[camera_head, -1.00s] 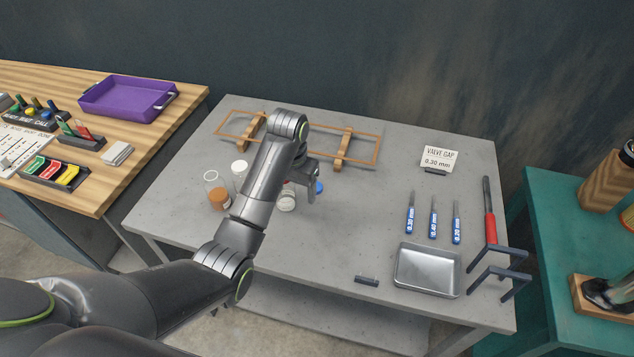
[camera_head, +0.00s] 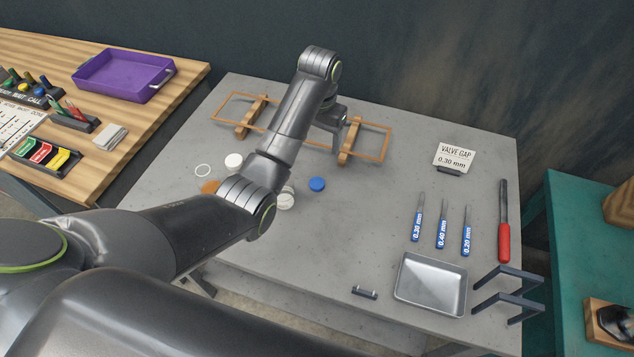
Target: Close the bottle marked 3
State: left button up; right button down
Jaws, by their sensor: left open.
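I cannot read a 3 on any bottle. My left gripper (camera_head: 338,134) is open and empty near the wooden rack, beyond the blue cap. My right gripper is out of view.
A wooden frame rack (camera_head: 370,142) stands at the back of the table. Feeler gauges (camera_head: 441,228), a metal tray (camera_head: 431,284), a red-handled tool (camera_head: 504,225) and a "VALVE GAP 0.30 mm" card (camera_head: 455,156) are at right. The table's middle is clear.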

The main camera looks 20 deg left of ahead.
pick_arm(q)
notch_tip(320, 180, down, 5)
jog(key=b, duration=0.5)
send_over(317, 182)
jog(key=f, duration=0.6)
jog(key=shift+s+d+f+p, duration=0.2)
jog(key=shift+d+f+p, duration=0.15)
jog(key=shift+f, duration=0.35)
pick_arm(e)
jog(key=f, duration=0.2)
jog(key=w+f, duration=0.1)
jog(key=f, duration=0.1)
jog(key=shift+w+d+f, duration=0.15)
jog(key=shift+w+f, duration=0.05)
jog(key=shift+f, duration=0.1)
pick_arm(q)
jog(key=shift+f, duration=0.2)
jog(key=f, duration=0.2)
jog(key=f+p, duration=0.1)
jog(key=f, duration=0.1)
jog(key=shift+w+a, duration=0.1)
jog(key=shift+a, duration=0.25)
jog(key=shift+f, duration=0.4)
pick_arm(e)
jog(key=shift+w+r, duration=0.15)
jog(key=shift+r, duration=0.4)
